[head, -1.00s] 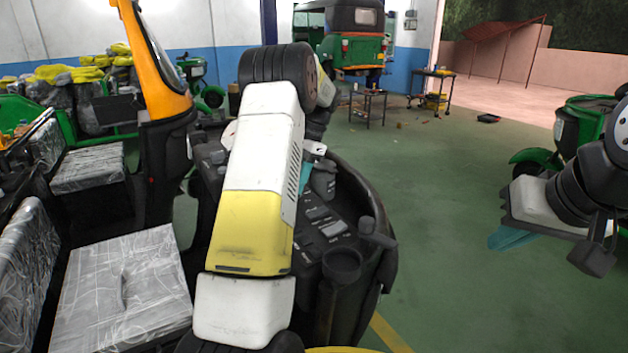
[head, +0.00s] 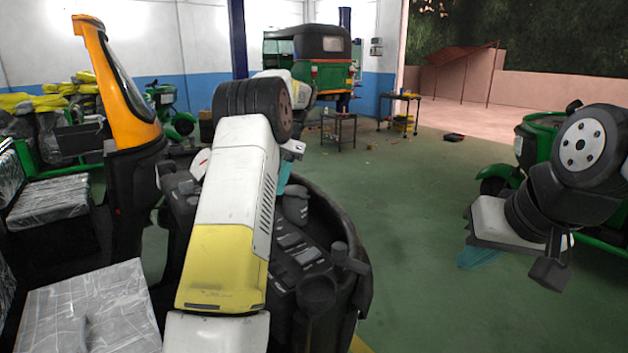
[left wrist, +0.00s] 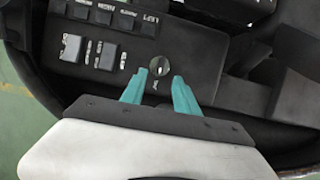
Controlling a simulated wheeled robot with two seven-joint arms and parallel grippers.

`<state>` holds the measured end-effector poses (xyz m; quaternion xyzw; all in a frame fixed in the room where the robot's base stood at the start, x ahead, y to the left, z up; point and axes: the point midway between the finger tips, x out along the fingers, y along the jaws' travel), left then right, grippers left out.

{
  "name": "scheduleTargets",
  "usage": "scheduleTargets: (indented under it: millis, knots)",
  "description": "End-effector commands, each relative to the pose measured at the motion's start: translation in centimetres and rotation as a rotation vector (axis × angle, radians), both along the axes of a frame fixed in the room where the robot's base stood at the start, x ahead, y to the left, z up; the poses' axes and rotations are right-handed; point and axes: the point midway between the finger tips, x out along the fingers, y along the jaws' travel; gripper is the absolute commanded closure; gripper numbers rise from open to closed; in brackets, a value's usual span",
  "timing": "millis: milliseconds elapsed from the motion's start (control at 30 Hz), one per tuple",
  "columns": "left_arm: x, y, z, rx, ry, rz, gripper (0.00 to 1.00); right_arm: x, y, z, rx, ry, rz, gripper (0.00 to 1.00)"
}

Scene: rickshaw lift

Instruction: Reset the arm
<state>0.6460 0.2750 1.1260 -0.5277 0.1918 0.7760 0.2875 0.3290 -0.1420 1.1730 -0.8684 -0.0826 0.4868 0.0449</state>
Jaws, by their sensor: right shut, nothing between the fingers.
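My left arm (head: 225,215) reaches forward over the black dashboard (head: 300,250) of the near rickshaw. In the head view most of my left gripper is hidden behind this arm; a bit of teal (head: 285,172) shows. In the left wrist view my left gripper (left wrist: 160,75) has its two teal fingers apart, with nothing between them. A round switch or knob (left wrist: 159,66) on the dashboard lies just beyond the gap; I cannot tell whether the fingertips touch the panel. My right gripper (head: 482,257) is shut and empty, over the open floor at the right.
The near rickshaw's orange pillar (head: 118,70) and plastic-wrapped seats (head: 90,305) are at the left. Another green rickshaw (head: 535,140) stands behind my right arm. A green and black vehicle (head: 310,60), a small table (head: 338,128) and a cart (head: 400,108) stand farther back. The central floor is clear.

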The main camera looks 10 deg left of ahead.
Motion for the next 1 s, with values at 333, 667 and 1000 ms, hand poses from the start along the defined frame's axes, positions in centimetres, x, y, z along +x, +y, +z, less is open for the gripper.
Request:
scheduleTargets:
  millis: [333, 667, 1000]
  knots:
    - [-7.4, -3.3, 7.0, -0.107, -0.274, 0.134, 0.64, 0.0, 0.0, 0.0, 0.0, 0.0, 0.0, 1.0]
    - [-18.6, -8.0, 9.5, -0.276, -0.552, 0.335, 0.64, 0.0, 0.0, 0.0, 0.0, 0.0, 0.0, 1.0]
    - [-29.2, -12.3, 6.5, -0.461, -0.764, 0.558, 0.64, 0.0, 0.0, 0.0, 0.0, 0.0, 0.0, 1.0]
